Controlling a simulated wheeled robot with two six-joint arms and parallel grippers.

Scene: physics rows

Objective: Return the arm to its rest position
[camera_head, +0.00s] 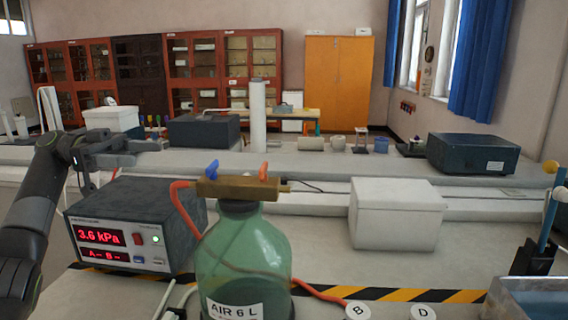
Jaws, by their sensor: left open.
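My left arm (38,205) comes in from the left edge. My left gripper (132,156) is open, with nothing seen between its fingers. It appears above the left rear part of a dark grey pressure box (180,212), whose red display reads 3.6 kPa. I cannot tell the exact gap between them. My right gripper is not in view.
A green glass bottle (245,262) labelled AIR 6 L, with a brass valve block (240,188) on top, stands front centre. A red hose runs from it. A white lidded box (396,213) stands right of it. Black-yellow tape (400,295) crosses the bench.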

